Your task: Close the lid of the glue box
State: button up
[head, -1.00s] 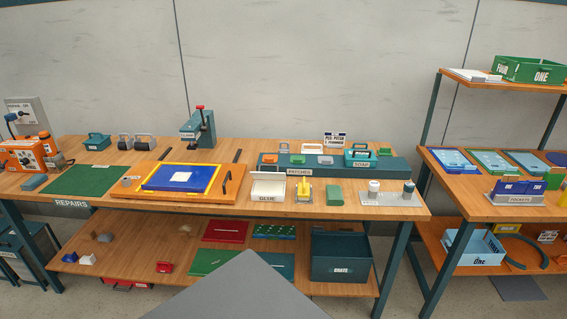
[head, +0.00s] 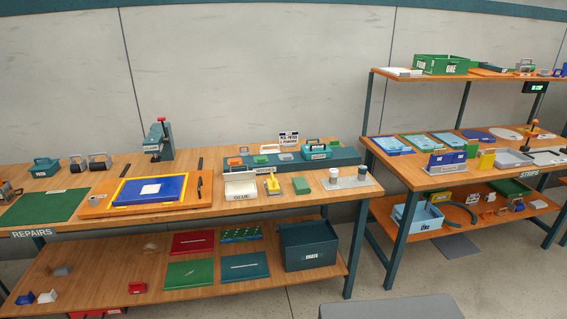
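The glue box (head: 240,188) is a small white box with a "GLUE" label on its front. It stands near the front edge of the repairs table, right of the orange board. Its lid (head: 240,176) looks raised at the back, so the box appears open. My gripper is not in the head view.
The repairs table (head: 330,207) also bears a yellow tool (head: 272,184), a green block (head: 301,186), a teal patches rack (head: 345,157) and an orange board (head: 100,205) with a blue sheet. A second table with a shelf (head: 482,74) stands right. Open floor lies between and before them.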

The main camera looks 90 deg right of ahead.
aim_at(230, 176)
jog(key=z, duration=1.55)
jog(key=i, duration=1.05)
jog(key=u, duration=0.05)
